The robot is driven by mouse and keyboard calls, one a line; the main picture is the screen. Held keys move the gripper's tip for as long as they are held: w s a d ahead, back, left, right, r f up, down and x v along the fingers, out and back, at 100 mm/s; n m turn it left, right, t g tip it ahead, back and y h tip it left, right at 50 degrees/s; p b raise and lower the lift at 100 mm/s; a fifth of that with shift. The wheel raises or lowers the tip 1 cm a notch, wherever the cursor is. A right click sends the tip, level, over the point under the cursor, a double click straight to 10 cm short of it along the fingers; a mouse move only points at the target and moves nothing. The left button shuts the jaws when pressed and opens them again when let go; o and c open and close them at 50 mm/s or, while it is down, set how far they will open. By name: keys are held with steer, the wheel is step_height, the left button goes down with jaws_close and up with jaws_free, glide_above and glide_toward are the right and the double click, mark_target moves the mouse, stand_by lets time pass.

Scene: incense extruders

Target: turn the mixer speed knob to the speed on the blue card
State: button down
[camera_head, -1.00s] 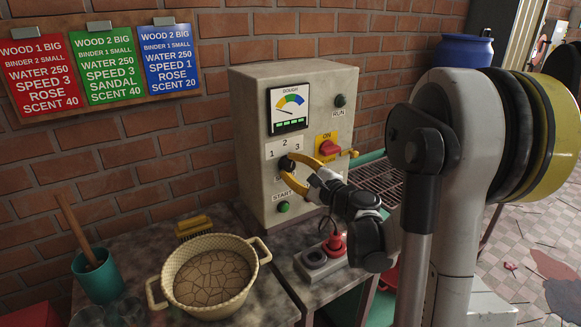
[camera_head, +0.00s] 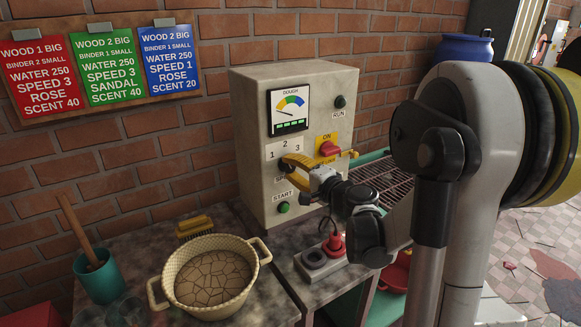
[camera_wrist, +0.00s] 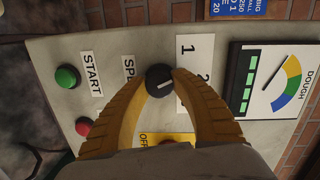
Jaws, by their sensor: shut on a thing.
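The mixer speed knob (camera_wrist: 159,80) is a round black knob with a white pointer line. It sits below the number plate (camera_head: 285,149) on the beige control box (camera_head: 245,112). In the wrist view the line points right and slightly up, roughly toward the 2; the 3 is hidden. My gripper (camera_wrist: 160,77) has its yellow fingers closed on the knob from two sides. In the head view my gripper (camera_head: 290,162) covers most of the knob. The blue card (camera_head: 171,60) on the wall reads speed 1, rose, scent 20.
The green START button (camera_wrist: 67,77) and a red button (camera_wrist: 83,126) are beside the knob. A red ON/OFF switch (camera_head: 330,148) is close to my gripper's right. A dough gauge (camera_head: 291,111) is above. A cream pot (camera_head: 209,272) stands at front left.

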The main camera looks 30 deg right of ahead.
steer(key=shift+r+n, duration=0.1)
steer(key=shift+n, duration=1.5)
steer(key=shift+h, duration=0.3)
steer(key=c, duration=1)
jaws_free()
steer(key=shift+s, duration=0.15)
steer(key=s+d+r, duration=0.1)
steer(key=s, duration=1)
steer(key=shift+s, duration=0.3)
steer(key=shift+r, duration=0.1)
